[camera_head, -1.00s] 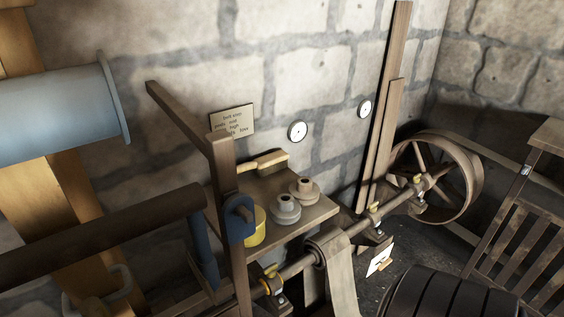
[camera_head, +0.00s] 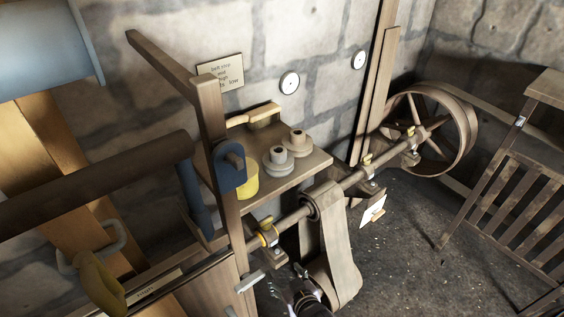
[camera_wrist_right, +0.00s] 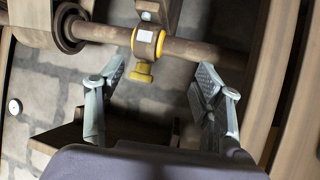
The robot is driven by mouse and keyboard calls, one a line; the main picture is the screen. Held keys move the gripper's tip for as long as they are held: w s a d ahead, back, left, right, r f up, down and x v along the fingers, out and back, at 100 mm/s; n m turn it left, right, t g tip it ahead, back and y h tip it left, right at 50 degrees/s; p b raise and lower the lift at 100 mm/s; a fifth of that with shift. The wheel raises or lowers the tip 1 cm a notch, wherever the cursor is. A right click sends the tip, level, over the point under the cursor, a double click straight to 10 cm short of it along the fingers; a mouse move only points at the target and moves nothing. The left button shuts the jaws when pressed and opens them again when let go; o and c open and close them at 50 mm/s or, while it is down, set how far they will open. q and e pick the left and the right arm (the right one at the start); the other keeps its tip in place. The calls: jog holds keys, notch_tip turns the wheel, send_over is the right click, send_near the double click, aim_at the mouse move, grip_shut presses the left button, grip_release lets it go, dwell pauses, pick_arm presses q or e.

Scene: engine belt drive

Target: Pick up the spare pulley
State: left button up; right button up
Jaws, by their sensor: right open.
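My right gripper (camera_head: 274,277) shows at the bottom of the head view, low in front of the shelf and apart from the pulleys. In the right wrist view its two fingers (camera_wrist_right: 160,80) are spread and empty, with a shaft (camera_wrist_right: 195,50) and a yellow-banded collar (camera_wrist_right: 147,42) beyond them. My left gripper is out of view.
A yellow cup-like item (camera_head: 246,181) and a wooden-handled brush (camera_head: 262,116) share the shelf. The shaft with a belt (camera_head: 335,245) and spoked wheel (camera_head: 432,130) runs in front.

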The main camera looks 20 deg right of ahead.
jog(key=w+d+r+m+t, duration=0.1)
jog(key=w+r+t, duration=0.1)
jog(key=r, duration=0.6)
jog(key=w+d+r+t, duration=0.1)
jog(key=w+r+t, duration=0.1)
jog(key=r, duration=0.6)
jog(key=t+h, duration=0.2)
send_near(280, 156)
jog(key=s+f, duration=0.1)
jog(key=s, duration=0.4)
jog(key=shift+m, duration=0.4)
jog(key=w, duration=0.4)
jog(key=w+p, duration=0.1)
jog(key=w, duration=0.6)
jog(key=shift+w+r, duration=0.3)
jog(key=shift+r, duration=0.05)
jog(key=w, duration=0.1)
jog(key=w+p, duration=0.1)
jog(key=w, duration=0.3)
jog(key=shift+d+r+p, duration=0.1)
jog(key=shift+d+p, duration=0.3)
jog(key=shift+w, duration=0.4)
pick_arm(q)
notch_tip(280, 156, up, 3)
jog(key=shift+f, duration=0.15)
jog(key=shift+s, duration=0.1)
pick_arm(e)
grip_shut()
